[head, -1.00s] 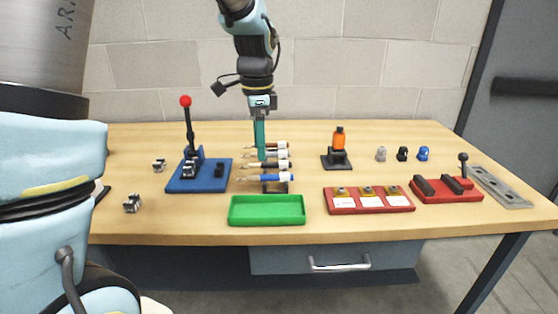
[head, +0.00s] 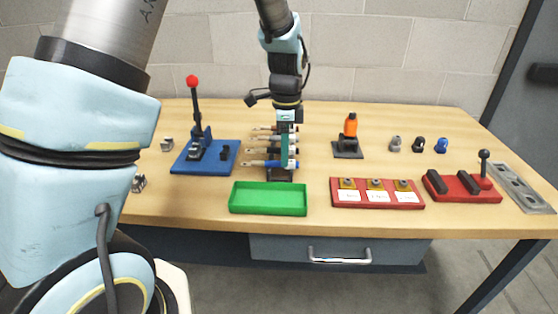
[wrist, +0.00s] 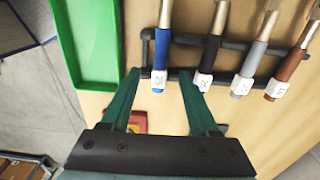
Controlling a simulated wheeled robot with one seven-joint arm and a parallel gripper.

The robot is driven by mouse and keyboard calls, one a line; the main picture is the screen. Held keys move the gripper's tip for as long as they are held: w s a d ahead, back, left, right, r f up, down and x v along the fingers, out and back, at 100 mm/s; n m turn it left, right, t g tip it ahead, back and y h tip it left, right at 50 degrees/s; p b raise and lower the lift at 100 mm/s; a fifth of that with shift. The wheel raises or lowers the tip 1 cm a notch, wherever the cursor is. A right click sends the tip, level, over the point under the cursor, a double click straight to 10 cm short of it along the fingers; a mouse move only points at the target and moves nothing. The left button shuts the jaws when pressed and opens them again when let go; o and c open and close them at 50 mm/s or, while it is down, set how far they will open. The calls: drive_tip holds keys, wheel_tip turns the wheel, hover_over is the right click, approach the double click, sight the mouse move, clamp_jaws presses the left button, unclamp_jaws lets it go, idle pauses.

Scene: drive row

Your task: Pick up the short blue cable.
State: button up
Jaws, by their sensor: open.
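The short blue cable (head: 260,163) lies in the front place of a dark rack (head: 280,175). In the wrist view the blue cable (wrist: 162,50) has a blue sleeve and a white tag at its end. My gripper (head: 285,165) is over the rack's front end, its green fingers pointing down. In the wrist view my gripper (wrist: 159,74) is open, and the blue cable's tagged end shows between the two fingertips. I cannot tell the remaining height gap. Black (wrist: 211,55), grey (wrist: 250,65) and brown (wrist: 290,65) cables lie beside it in the rack.
A green tray (head: 268,199) sits in front of the rack. A blue press with a red knob (head: 204,155) stands to the left. A red labelled block (head: 377,194) and an orange-topped stand (head: 349,138) are to the right. Bare table lies between them.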

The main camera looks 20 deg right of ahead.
drive_tip(key=shift+f, duration=1.15)
clamp_jaws()
